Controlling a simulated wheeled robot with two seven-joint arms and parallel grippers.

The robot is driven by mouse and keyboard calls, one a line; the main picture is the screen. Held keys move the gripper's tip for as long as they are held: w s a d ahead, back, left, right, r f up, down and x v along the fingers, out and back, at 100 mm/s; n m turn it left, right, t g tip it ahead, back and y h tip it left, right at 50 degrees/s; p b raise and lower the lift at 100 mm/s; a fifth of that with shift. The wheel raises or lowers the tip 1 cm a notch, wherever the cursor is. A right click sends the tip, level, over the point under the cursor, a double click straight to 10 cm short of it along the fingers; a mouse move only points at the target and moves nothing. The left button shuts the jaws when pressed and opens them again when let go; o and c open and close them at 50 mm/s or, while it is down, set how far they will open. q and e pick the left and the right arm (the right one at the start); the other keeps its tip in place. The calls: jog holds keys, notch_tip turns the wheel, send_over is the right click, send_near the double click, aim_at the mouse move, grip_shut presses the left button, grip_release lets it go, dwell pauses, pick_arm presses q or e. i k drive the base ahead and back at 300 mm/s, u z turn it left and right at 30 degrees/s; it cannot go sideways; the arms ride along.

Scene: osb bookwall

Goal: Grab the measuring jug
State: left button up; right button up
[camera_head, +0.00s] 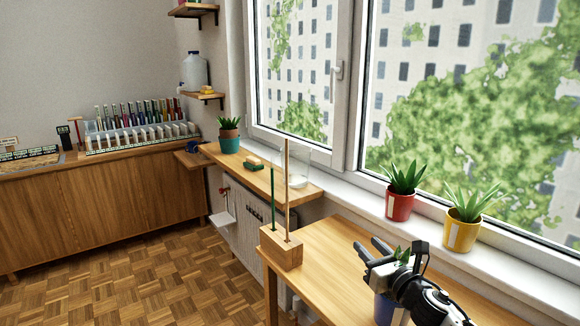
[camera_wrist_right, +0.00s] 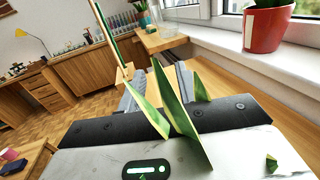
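The measuring jug (camera_head: 298,168) looks like a clear, see-through vessel with something pale at its bottom. It stands on the narrow wooden shelf (camera_head: 264,181) below the window, behind the thin sticks of the wooden block. Its clear side also shows at the top of the right wrist view (camera_wrist_right: 178,14). My right gripper (camera_head: 371,250) is above the near table, right of the jug and well apart from it. Its two fingers are spread with no jug between them. Green leaves (camera_wrist_right: 180,110) rise in front of the right wrist camera. My left gripper is not in view.
A wooden block (camera_head: 281,250) with tall thin sticks stands on the near table, between gripper and jug. A blue-potted plant (camera_head: 384,308) is under my right gripper. Red (camera_head: 399,206) and yellow (camera_head: 462,235) pots stand on the sill. A green-and-wood brush-like item (camera_head: 253,162) lies left of the jug.

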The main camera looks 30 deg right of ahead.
aim_at(299, 155)
jog(key=i, duration=1.3)
